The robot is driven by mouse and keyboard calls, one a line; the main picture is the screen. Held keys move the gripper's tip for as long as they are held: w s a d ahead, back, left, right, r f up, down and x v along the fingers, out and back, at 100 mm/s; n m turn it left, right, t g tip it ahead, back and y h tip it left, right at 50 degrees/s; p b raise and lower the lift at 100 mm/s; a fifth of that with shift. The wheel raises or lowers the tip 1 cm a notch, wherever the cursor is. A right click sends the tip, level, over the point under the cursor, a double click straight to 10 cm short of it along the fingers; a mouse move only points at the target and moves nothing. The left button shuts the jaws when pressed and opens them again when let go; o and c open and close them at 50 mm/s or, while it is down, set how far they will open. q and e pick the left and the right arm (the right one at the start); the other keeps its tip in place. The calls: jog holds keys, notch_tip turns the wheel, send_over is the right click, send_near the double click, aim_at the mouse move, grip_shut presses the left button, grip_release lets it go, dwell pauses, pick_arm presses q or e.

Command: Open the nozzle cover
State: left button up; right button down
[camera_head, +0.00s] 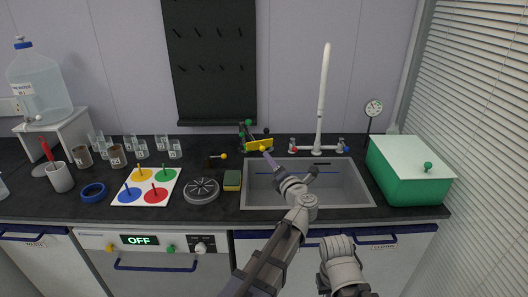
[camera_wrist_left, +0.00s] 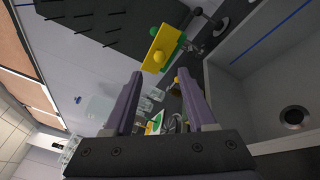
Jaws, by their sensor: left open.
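A yellow plate-like part (camera_head: 259,145) with green and dark round knobs sits at the back left of the sink; I take it for the nozzle cover, but the label is not readable. In the left wrist view the yellow part (camera_wrist_left: 161,48) lies ahead of the fingers, with green along one side. My left gripper (camera_head: 289,166) is over the sink, just right of and nearer than the yellow part in the head view. Its two purple fingers (camera_wrist_left: 161,95) are apart with nothing held between them. My right gripper is not seen; only part of that arm shows.
The sink (camera_head: 345,190) has a tall white faucet (camera_head: 322,100) behind it. A green box (camera_head: 410,175) stands right of it. A sponge (camera_head: 232,181), a round grey disc (camera_head: 201,190) and a peg board (camera_head: 130,200) lie left. Several beakers stand farther left.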

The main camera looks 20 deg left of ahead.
aim_at(263, 150)
pick_arm(q)
jog(key=x, duration=0.7)
jog(key=shift+w+a, duration=0.2)
jog(key=shift+w, duration=0.15)
grip_shut()
dwell(0.4)
